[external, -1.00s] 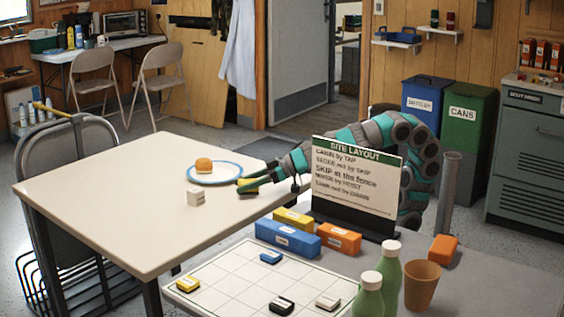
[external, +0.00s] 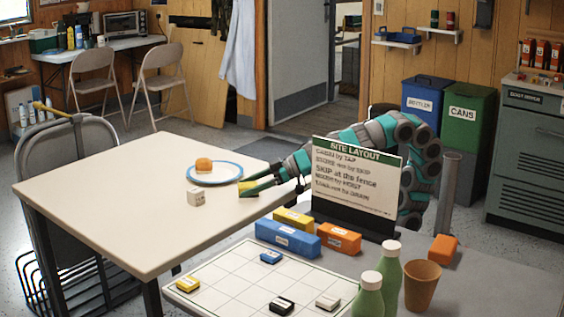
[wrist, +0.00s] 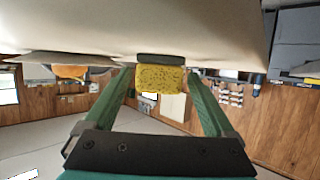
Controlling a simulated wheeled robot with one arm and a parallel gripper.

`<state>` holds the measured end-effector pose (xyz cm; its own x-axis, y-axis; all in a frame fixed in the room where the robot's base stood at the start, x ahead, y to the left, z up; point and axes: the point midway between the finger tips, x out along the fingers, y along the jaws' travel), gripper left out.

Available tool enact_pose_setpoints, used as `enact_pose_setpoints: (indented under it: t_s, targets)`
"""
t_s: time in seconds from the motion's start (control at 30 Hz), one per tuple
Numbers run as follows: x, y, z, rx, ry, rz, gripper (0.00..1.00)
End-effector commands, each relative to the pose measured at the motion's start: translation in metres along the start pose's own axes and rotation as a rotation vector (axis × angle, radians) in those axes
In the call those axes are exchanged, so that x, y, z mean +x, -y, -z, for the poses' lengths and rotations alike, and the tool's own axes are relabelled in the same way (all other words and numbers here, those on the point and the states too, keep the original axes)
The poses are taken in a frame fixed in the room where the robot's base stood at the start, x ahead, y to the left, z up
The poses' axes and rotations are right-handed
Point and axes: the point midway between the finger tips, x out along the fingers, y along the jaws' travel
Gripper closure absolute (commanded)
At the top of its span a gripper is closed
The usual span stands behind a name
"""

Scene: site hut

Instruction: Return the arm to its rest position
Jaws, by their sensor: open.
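My gripper (external: 262,184) is at the right side of the cream table (external: 130,215), low over its top, with its green fingers pointing left. In the wrist view the gripper (wrist: 160,74) is open, its fingers spread to either side of a yellow sponge (wrist: 160,80) with a dark layer. The sponge (external: 247,188) rests on the table at the fingertips, with visible gaps to the fingers in the wrist view. My arm reaches in from behind the sign board (external: 357,180), which hides part of it.
On the front table are a grid board (external: 235,280), coloured boxes (external: 288,236), green bottles (external: 390,270) and a brown cup (external: 422,285).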

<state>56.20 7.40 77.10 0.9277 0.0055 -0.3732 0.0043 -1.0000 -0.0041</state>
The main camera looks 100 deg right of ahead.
Motion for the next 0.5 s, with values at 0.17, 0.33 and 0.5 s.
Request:
enact_pose_setpoints:
  t_s: [0.17,0.33,0.5]
  targets:
    - [-0.019,-0.004,-0.019,0.002,0.030,-0.013,0.11]
    - [-0.048,-0.003,-0.005,-0.001,0.006,-0.006,0.11]
    - [-0.069,-0.007,0.006,-0.015,-0.005,-0.012,0.11]
